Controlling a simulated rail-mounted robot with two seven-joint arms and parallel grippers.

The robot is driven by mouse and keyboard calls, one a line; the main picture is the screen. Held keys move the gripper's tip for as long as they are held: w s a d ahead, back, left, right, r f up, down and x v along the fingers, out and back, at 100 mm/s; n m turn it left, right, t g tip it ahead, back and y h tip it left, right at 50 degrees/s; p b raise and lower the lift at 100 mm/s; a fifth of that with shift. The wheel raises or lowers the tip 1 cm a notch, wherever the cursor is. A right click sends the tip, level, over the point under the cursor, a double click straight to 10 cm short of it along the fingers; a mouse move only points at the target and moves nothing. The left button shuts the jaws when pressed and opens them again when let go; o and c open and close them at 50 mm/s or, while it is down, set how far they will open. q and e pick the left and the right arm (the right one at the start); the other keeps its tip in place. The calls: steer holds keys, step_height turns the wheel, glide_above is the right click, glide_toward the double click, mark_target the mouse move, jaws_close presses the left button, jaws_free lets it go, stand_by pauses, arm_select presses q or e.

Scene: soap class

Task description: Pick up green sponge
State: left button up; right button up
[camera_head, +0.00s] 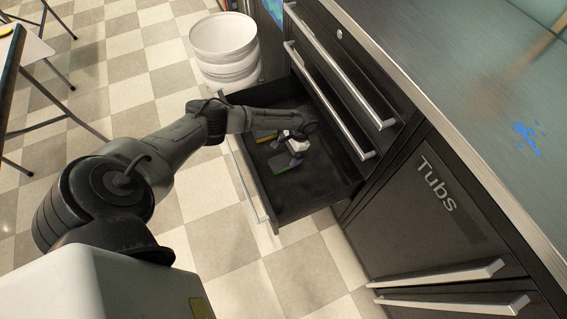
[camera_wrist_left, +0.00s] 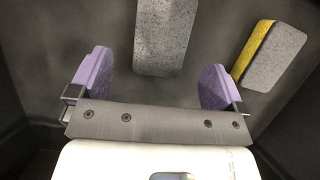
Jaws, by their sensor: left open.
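A green sponge (camera_head: 280,162) lies on the floor of the open drawer, partly hidden by my left gripper (camera_head: 288,153). In the left wrist view my left gripper (camera_wrist_left: 154,85) has its two purple fingers spread wide, with nothing between them. A speckled grey block (camera_wrist_left: 165,38) lies just beyond the fingertips, lined up with the gap. No green shows on it in that view, though its place fits the green sponge. My right gripper is in neither view.
A yellow and grey sponge (camera_wrist_left: 270,55) lies to the right in the left wrist view; its yellow part (camera_head: 265,136) shows in the drawer (camera_head: 318,193). Drawer walls surround the gripper. A white bucket stack (camera_head: 224,50) stands behind the drawer. The counter (camera_head: 460,60) is at right.

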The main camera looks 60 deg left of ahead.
mark_target(285, 159)
arm_select(q)
steer(key=shift+f, duration=0.45)
steer(key=shift+w, duration=0.2)
steer(key=shift+w+f+b, duration=0.1)
steer(key=shift+f+b, duration=0.15)
steer(key=shift+b, duration=0.15)
steer(key=shift+f+b, duration=0.35)
steer(key=s+f+b, duration=0.2)
steer(key=f, duration=0.1)
steer(key=shift+s+a+f+b, duration=0.15)
steer(key=shift+s+a+b, duration=0.1)
steer(key=shift+b, duration=0.1)
steer(key=shift+w+d, duration=0.1)
steer(key=shift+d, duration=0.05)
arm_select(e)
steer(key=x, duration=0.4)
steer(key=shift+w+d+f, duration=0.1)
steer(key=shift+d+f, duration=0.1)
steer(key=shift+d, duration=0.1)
